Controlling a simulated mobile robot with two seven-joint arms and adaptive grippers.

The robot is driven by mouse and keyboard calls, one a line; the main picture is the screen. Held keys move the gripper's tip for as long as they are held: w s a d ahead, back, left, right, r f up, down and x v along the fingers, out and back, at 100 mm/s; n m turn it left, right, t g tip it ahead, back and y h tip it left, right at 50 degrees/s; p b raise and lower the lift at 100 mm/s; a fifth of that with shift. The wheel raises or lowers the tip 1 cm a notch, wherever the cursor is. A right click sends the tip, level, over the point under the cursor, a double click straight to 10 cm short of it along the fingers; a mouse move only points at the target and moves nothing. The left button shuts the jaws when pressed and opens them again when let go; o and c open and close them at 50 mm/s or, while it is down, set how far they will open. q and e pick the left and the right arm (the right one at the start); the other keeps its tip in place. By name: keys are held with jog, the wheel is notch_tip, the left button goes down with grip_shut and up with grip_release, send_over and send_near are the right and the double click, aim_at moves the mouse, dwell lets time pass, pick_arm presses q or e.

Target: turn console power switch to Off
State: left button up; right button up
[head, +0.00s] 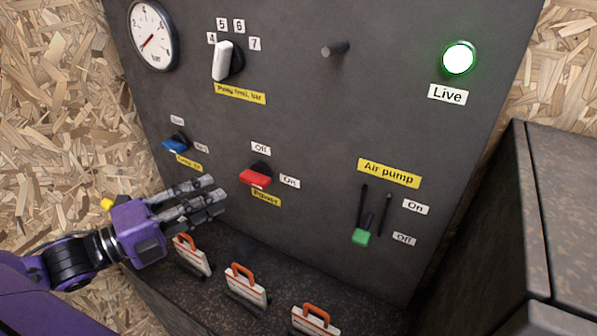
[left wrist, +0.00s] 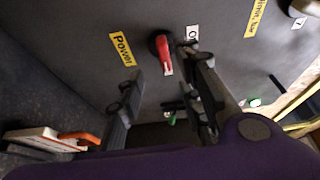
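The power switch (head: 255,178) is a red handle on a black knob in the console's lower middle. The Off label (head: 260,147) is above it and the On label (head: 290,181) is to its right. The red handle lies roughly level, and its white-marked end, seen in the left wrist view (left wrist: 165,55), points toward the On side. My left gripper (head: 219,188) is open and empty, to the lower left of the switch. In the left wrist view its fingers (left wrist: 164,62) are apart, with the red handle showing between them beyond the tips. My right gripper is out of view.
A blue switch (head: 176,144) is left of the power switch, and a white knob (head: 222,61) is above. A green-tipped air pump lever (head: 362,234) is at right. Several orange-handled white tags (head: 245,285) stand on the ledge below. The Live lamp (head: 459,58) glows green.

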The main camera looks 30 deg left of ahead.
aim_at(248, 182)
pick_arm(q)
jog(key=shift+r+x, duration=0.15)
jog(key=shift+x, duration=1.85)
jog(key=shift+r+x, duration=0.15)
jog(key=shift+x, duration=1.8)
jog(key=shift+d, duration=0.1)
jog(key=shift+c, duration=0.4)
grip_shut()
